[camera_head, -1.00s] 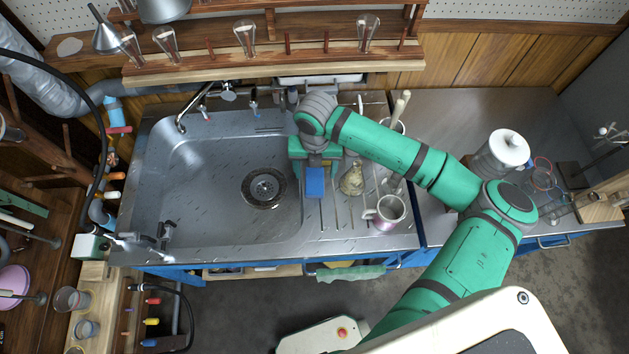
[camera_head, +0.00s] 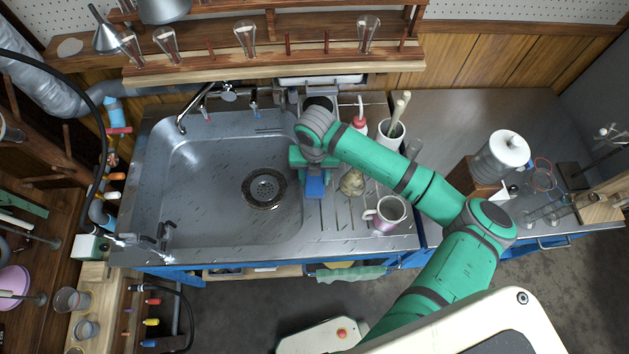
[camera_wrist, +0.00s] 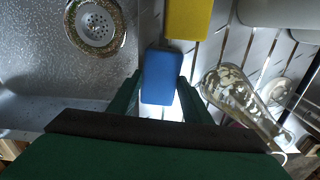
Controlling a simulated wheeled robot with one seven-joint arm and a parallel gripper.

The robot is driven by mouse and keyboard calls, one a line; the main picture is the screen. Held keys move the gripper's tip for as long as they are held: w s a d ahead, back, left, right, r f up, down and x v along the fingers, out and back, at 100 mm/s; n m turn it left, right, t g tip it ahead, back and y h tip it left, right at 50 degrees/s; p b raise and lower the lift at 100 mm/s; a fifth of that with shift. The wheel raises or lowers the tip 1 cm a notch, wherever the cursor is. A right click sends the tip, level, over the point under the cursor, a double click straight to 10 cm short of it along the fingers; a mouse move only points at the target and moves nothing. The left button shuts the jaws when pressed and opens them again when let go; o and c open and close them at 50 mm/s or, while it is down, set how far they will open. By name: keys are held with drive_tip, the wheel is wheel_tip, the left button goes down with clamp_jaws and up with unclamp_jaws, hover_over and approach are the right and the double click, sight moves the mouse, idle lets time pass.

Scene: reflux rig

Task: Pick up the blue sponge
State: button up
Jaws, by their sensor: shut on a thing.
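The blue sponge (camera_head: 315,187) shows below my gripper (camera_head: 314,172) in the head view, over the right edge of the sink basin. In the wrist view the blue sponge (camera_wrist: 160,76) sits between the two green fingers of my gripper (camera_wrist: 160,95). The gripper is shut on it. The fingers cover parts of the sponge's sides. I cannot tell exactly how far the sponge is from the surface below.
A yellow block (camera_wrist: 188,18) lies just beyond the sponge in the wrist view. The sink basin (camera_head: 215,215) on the left is empty.

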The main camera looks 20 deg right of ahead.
drive_tip(key=shift+d, duration=0.1)
drive_tip(key=shift+r, duration=0.7)
drive_tip(key=s+a+r, duration=0.3)
drive_tip(key=s+r, duration=0.8)
drive_tip(key=s, duration=0.2)
drive_tip(key=shift+s+a+r, duration=0.3)
drive_tip(key=shift+s+a, duration=0.05)
drive_tip(key=shift+a, duration=0.05)
